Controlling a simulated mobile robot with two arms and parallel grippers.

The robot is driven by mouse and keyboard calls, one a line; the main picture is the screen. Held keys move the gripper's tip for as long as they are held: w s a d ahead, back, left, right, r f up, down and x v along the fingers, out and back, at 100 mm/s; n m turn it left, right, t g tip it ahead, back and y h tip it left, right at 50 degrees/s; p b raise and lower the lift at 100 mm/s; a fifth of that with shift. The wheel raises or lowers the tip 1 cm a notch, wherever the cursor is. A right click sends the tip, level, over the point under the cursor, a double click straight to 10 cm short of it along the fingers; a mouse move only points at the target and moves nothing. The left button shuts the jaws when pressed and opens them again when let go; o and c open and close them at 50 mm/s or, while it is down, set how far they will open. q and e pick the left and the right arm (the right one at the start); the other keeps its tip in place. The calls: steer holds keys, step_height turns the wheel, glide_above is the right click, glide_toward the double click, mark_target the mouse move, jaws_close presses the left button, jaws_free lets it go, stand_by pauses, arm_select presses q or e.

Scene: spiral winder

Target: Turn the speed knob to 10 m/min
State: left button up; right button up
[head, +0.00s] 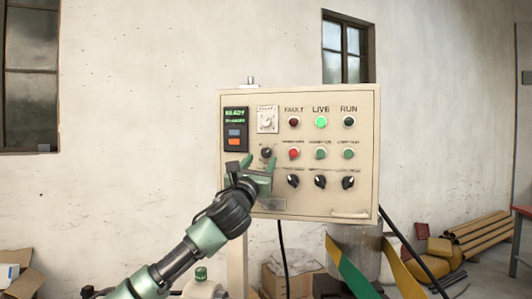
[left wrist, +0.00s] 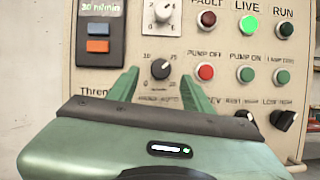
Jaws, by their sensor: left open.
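The speed knob (left wrist: 160,69) is a small black knob with a printed number scale around it, on the front of the cream control box (head: 365,200). In the head view the knob (head: 266,152) sits just above and between my left fingertips. My left gripper (head: 259,163) is open, pointing up at the panel. In the left wrist view its green fingers (left wrist: 160,82) stand one on each side of the knob, apart from it. I cannot tell the exact pointer direction. A green readout (left wrist: 98,7) in m/min shows at the top left, its number hard to read. My right gripper is out of view.
A white selector switch (head: 267,119) sits above the knob. Red and green buttons (head: 294,153) and black selector knobs (head: 320,182) are close to the right. The LIVE lamp (head: 320,122) is lit green. Blue and orange keys (left wrist: 97,37) are at upper left.

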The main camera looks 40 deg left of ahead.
mark_target(266, 155)
arm_select(q)
steer(key=p+x, duration=0.1)
steer(key=x, duration=0.3)
steer(key=shift+w+a+r, duration=0.1)
steer(key=shift+w, duration=0.15)
jaws_close()
steer(key=shift+n, duration=0.3)
